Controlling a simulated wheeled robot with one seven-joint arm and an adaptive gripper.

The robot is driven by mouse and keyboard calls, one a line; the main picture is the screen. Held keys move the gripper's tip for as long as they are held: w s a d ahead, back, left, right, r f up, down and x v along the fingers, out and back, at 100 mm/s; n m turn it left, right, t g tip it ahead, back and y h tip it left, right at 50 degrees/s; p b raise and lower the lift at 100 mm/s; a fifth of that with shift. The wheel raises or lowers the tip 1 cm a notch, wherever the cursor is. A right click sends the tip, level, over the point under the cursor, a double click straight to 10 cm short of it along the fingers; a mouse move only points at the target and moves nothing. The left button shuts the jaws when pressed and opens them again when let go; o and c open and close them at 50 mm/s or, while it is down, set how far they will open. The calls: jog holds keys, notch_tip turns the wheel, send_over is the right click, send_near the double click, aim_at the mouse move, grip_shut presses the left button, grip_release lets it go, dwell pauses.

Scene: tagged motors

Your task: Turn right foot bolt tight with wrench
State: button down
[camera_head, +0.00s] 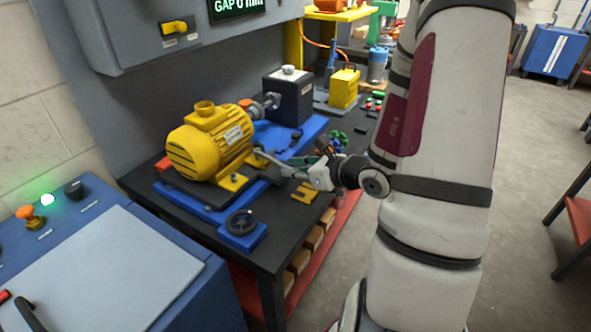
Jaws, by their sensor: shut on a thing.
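A yellow motor (208,143) sits on a blue base plate (237,205) on the dark workbench. A yellow foot (233,183) shows at its lower right side. My gripper (283,172) reaches in from the right, close beside this foot. It is shut on a slim silver tool (264,157), which looks like the wrench and points toward the motor's side. The foot bolt is too small to make out, and I cannot tell whether the tool touches it.
A dark grey block (289,96) stands behind the motor, joined by a shaft. A blue handwheel unit (241,229) is at the bench's front. A blue console (100,265) stands at lower left.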

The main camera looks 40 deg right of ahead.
jog(key=shift+w+a+r, duration=0.1)
jog(key=shift+a, duration=0.1)
jog(key=shift+w+a+r+p, duration=0.1)
jog(key=shift+a+r+p, duration=0.1)
jog(key=shift+p, duration=0.35)
jog(key=shift+a+m+h+p, duration=0.3)
jog(key=shift+m+h+p, duration=0.15)
jog(key=shift+p, duration=0.85)
jog(key=shift+s+a+f+h+p, duration=0.2)
jog(key=shift+h+p, duration=0.15)
jog(key=shift+p, duration=0.5)
jog(key=shift+s+f+m, duration=0.15)
jog(key=shift+f+m, duration=0.1)
jog(key=shift+s+d+f+y+p, duration=0.1)
jog(key=shift+d+y+p, duration=0.25)
jog(key=shift+d+y, duration=0.1)
jog(key=shift+r, duration=0.3)
dwell(0.5)
